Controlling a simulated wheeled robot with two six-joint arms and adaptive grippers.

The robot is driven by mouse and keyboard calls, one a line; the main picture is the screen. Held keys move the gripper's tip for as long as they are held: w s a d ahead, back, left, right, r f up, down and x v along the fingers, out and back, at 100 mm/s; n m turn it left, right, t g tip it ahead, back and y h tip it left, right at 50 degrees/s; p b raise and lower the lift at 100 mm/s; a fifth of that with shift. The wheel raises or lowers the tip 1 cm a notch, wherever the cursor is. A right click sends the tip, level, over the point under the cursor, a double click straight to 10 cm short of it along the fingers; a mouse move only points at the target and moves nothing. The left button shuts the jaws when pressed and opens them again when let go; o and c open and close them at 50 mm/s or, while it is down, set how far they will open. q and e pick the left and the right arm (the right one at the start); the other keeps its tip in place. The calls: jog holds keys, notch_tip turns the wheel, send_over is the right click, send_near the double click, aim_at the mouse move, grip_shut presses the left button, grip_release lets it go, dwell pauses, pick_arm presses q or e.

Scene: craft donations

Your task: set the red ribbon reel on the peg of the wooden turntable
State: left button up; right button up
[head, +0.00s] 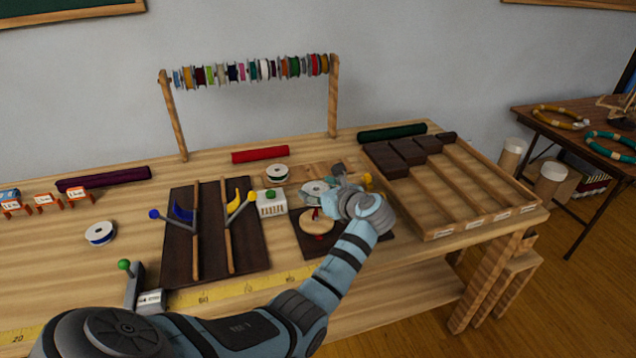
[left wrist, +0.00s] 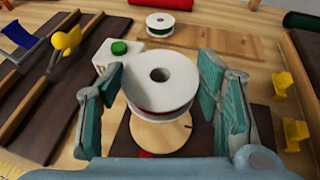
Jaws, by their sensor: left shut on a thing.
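In the head view the reel (head: 312,187) is partly covered by my left gripper (head: 328,190). The wooden turntable (head: 318,226) is a round pale disc on a dark base, and it shows just below the reel in the left wrist view (left wrist: 163,138). I cannot see the peg or tell whether the reel touches it. My right gripper is out of view.
A white box with a green button (head: 271,207) stands left of the turntable. A dark green reel (head: 277,173) lies behind. A dark board with yellow and blue holders (head: 182,245) is further left. A compartment tray (head: 440,190) stands right. A blue reel (head: 100,233) lies far left.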

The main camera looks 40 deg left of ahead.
aim_at(319, 223)
pick_arm(q)
notch_tip(319, 223, down, 8)
jog(key=b, duration=0.5)
jog(key=shift+w+b, duration=0.1)
jog(key=shift+b, duration=0.3)
jog(key=shift+r, duration=0.15)
jog(key=o, duration=1)
jog(key=v, duration=0.7)
jog(key=shift+d+r, duration=0.1)
jog(key=shift+d, duration=0.2)
jog(key=shift+a, duration=0.1)
